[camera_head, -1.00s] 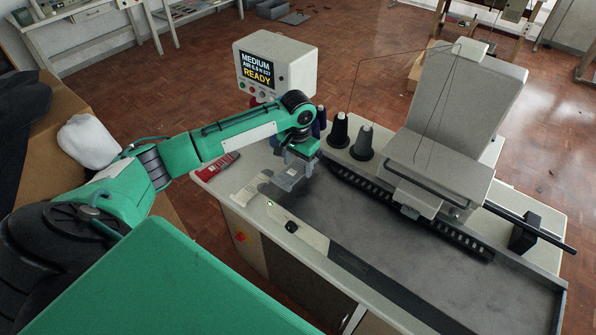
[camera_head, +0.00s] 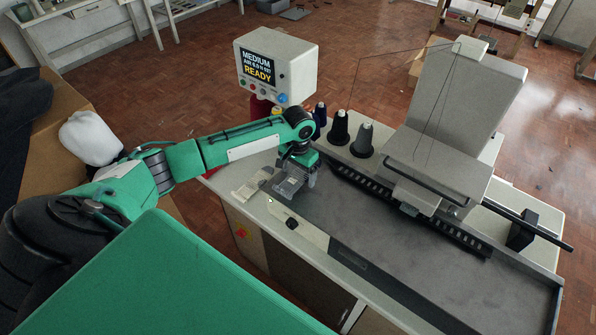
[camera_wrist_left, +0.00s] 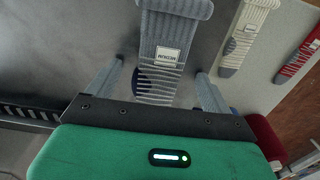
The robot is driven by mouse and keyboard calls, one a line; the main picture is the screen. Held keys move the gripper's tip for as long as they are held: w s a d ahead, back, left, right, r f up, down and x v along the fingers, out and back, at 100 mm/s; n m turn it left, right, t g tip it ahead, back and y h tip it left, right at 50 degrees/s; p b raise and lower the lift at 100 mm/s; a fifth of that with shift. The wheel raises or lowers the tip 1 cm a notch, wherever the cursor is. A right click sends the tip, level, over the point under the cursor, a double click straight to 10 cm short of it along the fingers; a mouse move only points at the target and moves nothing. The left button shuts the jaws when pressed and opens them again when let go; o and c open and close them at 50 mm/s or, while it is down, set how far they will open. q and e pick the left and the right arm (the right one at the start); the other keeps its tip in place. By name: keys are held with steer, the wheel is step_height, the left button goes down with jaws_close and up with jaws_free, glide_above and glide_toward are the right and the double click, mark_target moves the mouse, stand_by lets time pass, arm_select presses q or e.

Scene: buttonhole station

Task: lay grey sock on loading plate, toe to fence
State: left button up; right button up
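The grey sock (camera_wrist_left: 165,50), with a pale label reading MEDIUM and dark and pale stripes, lies between the fingers of my left gripper (camera_wrist_left: 162,80) in the left wrist view. The fingers stand apart with a gap on each side of it; its near end is hidden by the gripper body. In the head view the left gripper (camera_head: 294,182) is low at the left end of the dark grey plate (camera_head: 400,260), partly covering the sock. I cannot tell whether the sock touches the plate, or which part is the fence. My right gripper is out of view.
A cream sock (camera_head: 250,183) lies left of the gripper; a red sock (camera_wrist_left: 299,62) lies beyond it in the wrist view. Thread cones (camera_head: 363,140) and the machine head (camera_head: 440,170) stand behind the plate. The display (camera_head: 277,66) reads READY. The plate's right part is clear.

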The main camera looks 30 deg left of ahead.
mark_target(298, 177)
arm_select(q)
step_height(298, 177, up, 12)
steer(key=b, duration=0.2)
steer(key=shift+r, duration=0.2)
steer(key=shift+f, duration=0.1)
stand_by(0.6)
